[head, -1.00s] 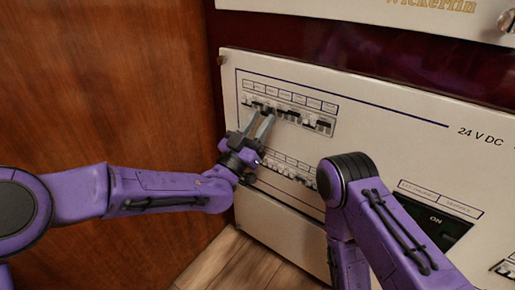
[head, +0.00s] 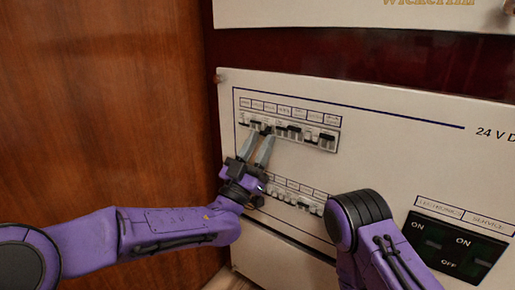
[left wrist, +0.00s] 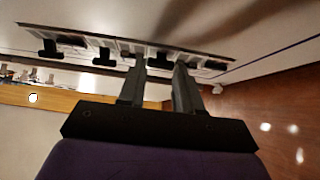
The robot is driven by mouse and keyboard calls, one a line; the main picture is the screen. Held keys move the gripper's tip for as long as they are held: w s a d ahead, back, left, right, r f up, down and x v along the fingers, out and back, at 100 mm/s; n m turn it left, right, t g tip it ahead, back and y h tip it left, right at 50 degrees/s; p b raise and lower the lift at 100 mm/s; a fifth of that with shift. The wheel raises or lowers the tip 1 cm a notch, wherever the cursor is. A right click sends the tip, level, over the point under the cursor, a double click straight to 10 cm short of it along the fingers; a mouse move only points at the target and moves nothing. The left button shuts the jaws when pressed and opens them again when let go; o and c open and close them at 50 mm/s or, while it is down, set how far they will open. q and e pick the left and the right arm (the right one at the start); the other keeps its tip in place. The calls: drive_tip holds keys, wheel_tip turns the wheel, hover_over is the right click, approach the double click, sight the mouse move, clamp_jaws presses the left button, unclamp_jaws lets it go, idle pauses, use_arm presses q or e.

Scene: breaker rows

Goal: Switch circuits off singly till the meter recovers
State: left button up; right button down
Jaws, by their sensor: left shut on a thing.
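The upper row of breakers (head: 325,140) is set in the cream panel, with black toggles on white bodies and a strip of labels above. My left gripper (head: 259,140) is at the left part of this row, pointing up at it from below. In the left wrist view, a black toggle (left wrist: 160,61) sits between the two fingertips (left wrist: 158,72), and the gripper is shut on it. Several other black toggles (left wrist: 104,57) show along the strip. A lower row of breakers (head: 300,200) is partly hidden by my left gripper. No meter is in these views. My right gripper is out of view.
My right forearm stands in front of the panel's lower middle. A black switch plate (head: 455,247) with ON and OFF marks is at the lower right. A wooden wall (head: 100,110) closes off the left side.

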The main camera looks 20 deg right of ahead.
use_arm(q)
drive_tip(key=shift+r, duration=0.15)
drive_tip(key=o, duration=1.1)
drive_tip(key=shift+s+d, duration=0.1)
drive_tip(key=shift+d, duration=0.05)
drive_tip(key=shift+c, duration=0.2)
drive_tip(key=p+v, duration=0.1)
drive_tip(key=v, duration=0.9)
drive_tip(key=shift+a+f, duration=0.25)
drive_tip(key=shift+f, duration=0.05)
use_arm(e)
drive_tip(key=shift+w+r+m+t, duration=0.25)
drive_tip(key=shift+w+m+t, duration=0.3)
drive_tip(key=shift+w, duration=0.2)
use_arm(q)
drive_tip(key=shift+r, duration=0.1)
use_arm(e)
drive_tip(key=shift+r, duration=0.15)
